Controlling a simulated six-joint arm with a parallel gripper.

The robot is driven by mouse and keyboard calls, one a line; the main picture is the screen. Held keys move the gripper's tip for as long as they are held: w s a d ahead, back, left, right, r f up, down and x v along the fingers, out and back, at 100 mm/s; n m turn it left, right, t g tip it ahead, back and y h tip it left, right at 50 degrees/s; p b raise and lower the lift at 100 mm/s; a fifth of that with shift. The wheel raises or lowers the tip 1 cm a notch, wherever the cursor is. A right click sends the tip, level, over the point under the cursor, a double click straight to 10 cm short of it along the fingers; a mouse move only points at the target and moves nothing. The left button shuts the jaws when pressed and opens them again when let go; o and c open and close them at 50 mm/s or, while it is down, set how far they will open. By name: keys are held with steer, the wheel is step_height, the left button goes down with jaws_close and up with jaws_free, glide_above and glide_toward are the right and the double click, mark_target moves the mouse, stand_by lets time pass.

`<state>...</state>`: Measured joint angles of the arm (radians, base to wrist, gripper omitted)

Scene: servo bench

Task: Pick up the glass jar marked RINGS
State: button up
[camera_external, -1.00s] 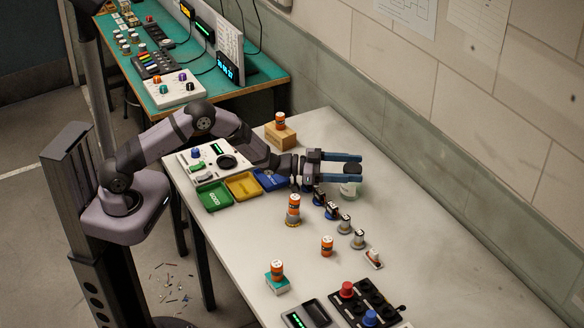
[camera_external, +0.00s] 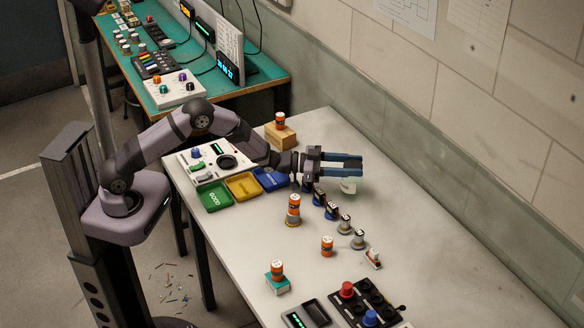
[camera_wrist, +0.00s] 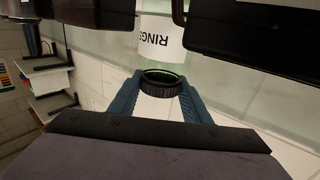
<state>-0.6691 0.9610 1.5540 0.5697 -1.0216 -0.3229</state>
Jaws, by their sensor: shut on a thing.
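The glass jar marked RINGS (camera_external: 348,187) stands near the middle of the white table's far half, below my blue fingers. In the wrist view the jar (camera_wrist: 161,38) shows a white label reading RINGS, upside down, and a black lid (camera_wrist: 160,84). My gripper (camera_external: 361,165) is shut on the jar at its lid end, one finger on each side. In the wrist view the lid sits between the fingers of my gripper (camera_wrist: 160,97). In the external view my fingers hide most of the lid. I cannot tell whether the jar's base touches the table.
Several small dark-and-white items, such as this one (camera_external: 331,210), stand in a row just in front of the jar. An orange bottle (camera_external: 293,209) and blue (camera_external: 270,180), yellow and green trays are nearer. A wooden block (camera_external: 280,137) stands behind. The table right of the jar is clear.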

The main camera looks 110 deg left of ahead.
step_height(320, 180, up, 9)
steer(key=shift+b, duration=0.8)
steer(key=shift+d, duration=0.1)
